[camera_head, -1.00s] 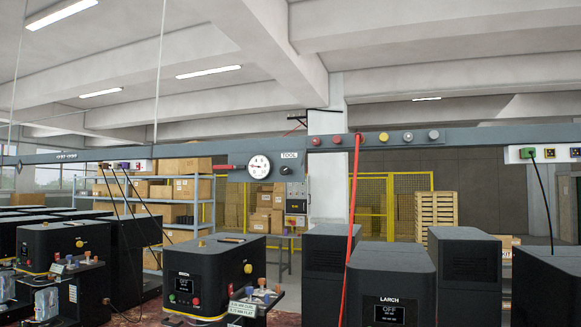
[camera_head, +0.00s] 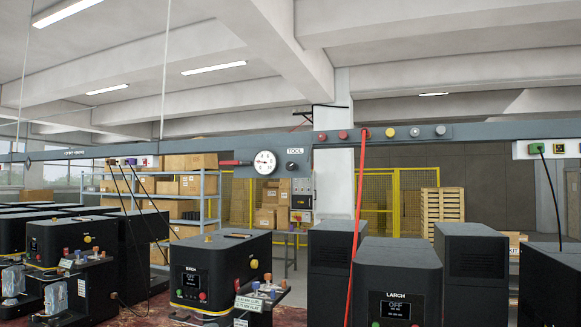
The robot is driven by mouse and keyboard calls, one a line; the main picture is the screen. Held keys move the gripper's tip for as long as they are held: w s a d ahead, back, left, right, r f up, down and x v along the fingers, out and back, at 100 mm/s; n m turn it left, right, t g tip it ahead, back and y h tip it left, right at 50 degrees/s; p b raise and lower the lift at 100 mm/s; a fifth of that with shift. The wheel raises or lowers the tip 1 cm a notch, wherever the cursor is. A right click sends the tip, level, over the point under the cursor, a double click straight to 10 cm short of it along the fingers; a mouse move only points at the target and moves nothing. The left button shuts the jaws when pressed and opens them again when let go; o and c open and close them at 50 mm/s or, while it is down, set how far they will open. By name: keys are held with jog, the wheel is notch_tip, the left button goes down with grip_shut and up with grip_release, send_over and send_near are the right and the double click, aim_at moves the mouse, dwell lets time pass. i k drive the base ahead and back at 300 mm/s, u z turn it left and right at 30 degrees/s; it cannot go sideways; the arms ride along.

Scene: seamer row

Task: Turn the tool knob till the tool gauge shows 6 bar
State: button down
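The tool gauge (camera_head: 265,162) is a round white dial on the grey overhead rail, left of centre. Its dark needle seems to point left, but the scale is too small to read. The tool knob (camera_head: 292,167) is a small dark round knob just right of the gauge, under the white TOOL label (camera_head: 300,151). A red-handled lever (camera_head: 232,163) sticks out to the left of the gauge. Nothing covers the gauge or the knob. My gripper is not in view.
Below the rail stand black seamers, BIRCH (camera_head: 218,268) at left and LARCH (camera_head: 397,288) at right. A red hose (camera_head: 359,215) hangs from the rail right of the knob. Dark cables (camera_head: 128,205) hang at left. A shelf with boxes (camera_head: 188,187) stands behind.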

aim_at(290, 166)
jog(key=z, duration=0.05)
jog(key=i, duration=0.9)
jog(key=u, duration=0.45)
